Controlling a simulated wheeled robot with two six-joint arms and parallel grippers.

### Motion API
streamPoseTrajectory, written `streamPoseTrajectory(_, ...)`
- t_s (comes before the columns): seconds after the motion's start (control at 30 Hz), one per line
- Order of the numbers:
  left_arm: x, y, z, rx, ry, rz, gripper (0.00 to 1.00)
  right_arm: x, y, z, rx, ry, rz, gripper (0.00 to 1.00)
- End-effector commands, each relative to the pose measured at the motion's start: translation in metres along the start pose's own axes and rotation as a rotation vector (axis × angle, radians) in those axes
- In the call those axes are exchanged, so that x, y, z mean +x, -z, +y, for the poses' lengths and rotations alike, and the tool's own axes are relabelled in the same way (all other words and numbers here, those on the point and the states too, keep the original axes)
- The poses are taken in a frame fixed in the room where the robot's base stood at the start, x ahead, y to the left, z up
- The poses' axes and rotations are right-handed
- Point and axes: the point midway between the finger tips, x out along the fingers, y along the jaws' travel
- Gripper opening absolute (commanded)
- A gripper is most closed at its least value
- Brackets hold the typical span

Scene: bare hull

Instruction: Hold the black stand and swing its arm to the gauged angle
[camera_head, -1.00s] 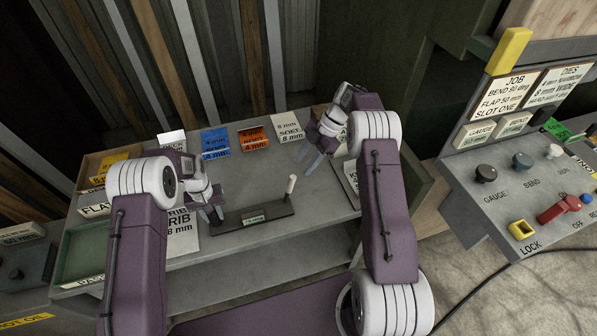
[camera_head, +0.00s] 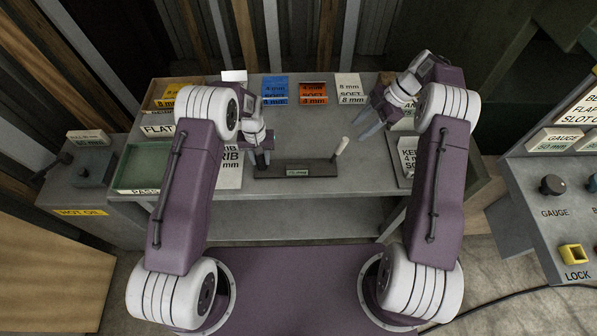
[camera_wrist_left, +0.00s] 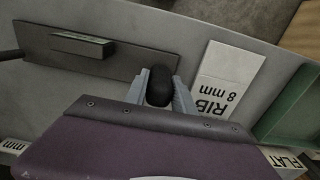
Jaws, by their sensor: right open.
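The black stand (camera_head: 270,172) is a long dark bar lying near the table's front edge, with a small green-white label block on it. A pale handle (camera_head: 341,146) rises at its right end, leaning slightly right. My left gripper (camera_head: 263,160) is at the stand's left end. In the left wrist view its two grey fingers (camera_wrist_left: 162,98) are on either side of a rounded black post (camera_wrist_left: 160,84) beside the bar (camera_wrist_left: 140,58) and appear to touch it. My right gripper (camera_head: 363,126) is open and empty, above the table to the right of and behind the handle.
Blue (camera_head: 275,88), orange (camera_head: 313,92) and white (camera_head: 349,87) labelled blocks stand along the table's back. A green tray (camera_head: 150,168) is at the left. A RIB card (camera_head: 231,176) lies left of the stand. A panel with knobs (camera_head: 552,185) is at the right. The table's middle is clear.

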Motion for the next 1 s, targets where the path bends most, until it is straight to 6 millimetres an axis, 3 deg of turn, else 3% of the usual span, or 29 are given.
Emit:
streamPoseTrajectory(0.03,0.0,0.0,0.0,0.0,0.0,0.0,0.36,0.0,0.0,0.0,0.0,0.0,0.0,0.43)
streamPoseTrajectory(0.1,0.0,0.0,0.0,0.0,0.0,0.0,0.56,0.0,0.0,0.0,0.0,0.0,0.0,0.43)
streamPoseTrajectory(0.47,-0.004,0.001,0.0,0.0,0.0,0.002,0.56,0.0,0.0,0.0,0.0,0.0,0.0,0.43)
streamPoseTrajectory(0.57,-0.021,0.001,0.0,0.0,-0.001,0.003,0.56,0.0,0.0,0.0,0.0,0.0,0.0,0.43)
streamPoseTrajectory(0.8,-0.082,0.001,0.0,0.0,-0.001,0.004,0.56,0.0,0.0,0.0,0.0,0.0,0.0,0.43)
streamPoseTrajectory(1.0,-0.114,0.001,0.0,0.0,0.0,0.002,0.56,0.0,0.0,0.0,0.0,0.0,0.0,0.43)
